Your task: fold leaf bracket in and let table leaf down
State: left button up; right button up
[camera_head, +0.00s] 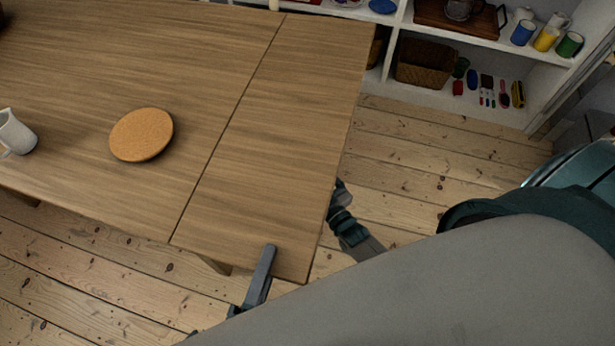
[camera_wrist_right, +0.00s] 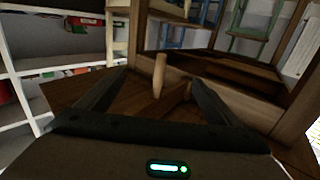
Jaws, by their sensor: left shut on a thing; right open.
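The table leaf (camera_head: 285,130) is the right-hand section of the wooden table (camera_head: 200,60), beyond a dark seam, and looks level with the top. My left gripper (camera_head: 265,265) is shut on the leaf's near edge by the front corner, one finger lying on top. My right arm reaches under the leaf's right edge, its gripper hidden in the head view. In the right wrist view my right gripper (camera_wrist_right: 158,82) is open, with a pale wooden peg (camera_wrist_right: 159,70) between or just beyond its fingers. The peg appears to belong to the leaf bracket, whose outline I cannot make out clearly.
A cork mat (camera_head: 142,134) and a white jug (camera_head: 15,134) sit on the fixed top. A white shelf (camera_head: 485,40) with mugs and a basket (camera_head: 424,62) stands at the back right. Bare floorboards (camera_head: 430,150) lie right of the leaf.

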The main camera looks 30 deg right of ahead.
jog(key=shift+w+a, duration=0.2)
jog(key=shift+w, duration=1.35)
jog(key=shift+w+a, duration=0.25)
jog(key=shift+w, duration=1.3)
jog(key=shift+w+a, duration=0.2)
jog(key=shift+w, duration=1.35)
grip_shut()
